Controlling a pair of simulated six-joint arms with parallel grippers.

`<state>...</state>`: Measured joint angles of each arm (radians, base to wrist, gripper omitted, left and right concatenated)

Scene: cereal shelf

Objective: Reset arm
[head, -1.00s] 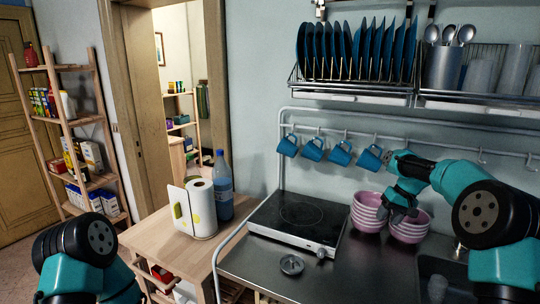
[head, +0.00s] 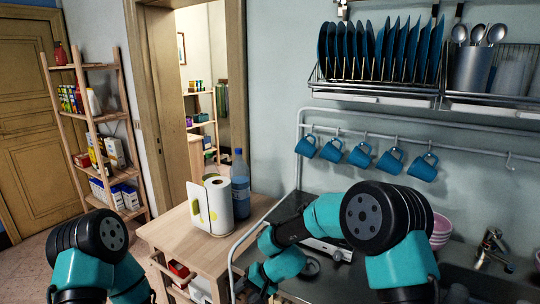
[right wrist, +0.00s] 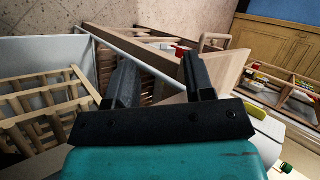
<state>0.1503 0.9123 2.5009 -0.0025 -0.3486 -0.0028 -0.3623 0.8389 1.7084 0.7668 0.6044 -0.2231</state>
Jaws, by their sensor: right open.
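My right arm (head: 325,216) reaches across the lower middle of the head view, in front of the cooktop. Its hand end (head: 280,268) points down and left, and the fingertips are hidden there. In the right wrist view my right gripper (right wrist: 158,75) shows two dark fingers wide apart with nothing between them. My left arm (head: 92,245) is folded at the lower left of the head view, and its gripper does not show.
Several blue mugs (head: 360,154) hang from the wall rail. A dark cooktop (head: 290,212) lies behind my right arm. A paper towel roll (head: 219,205) and a blue bottle (head: 240,185) stand on the wooden cart (head: 180,233). Pink bowls (head: 441,226) are partly hidden.

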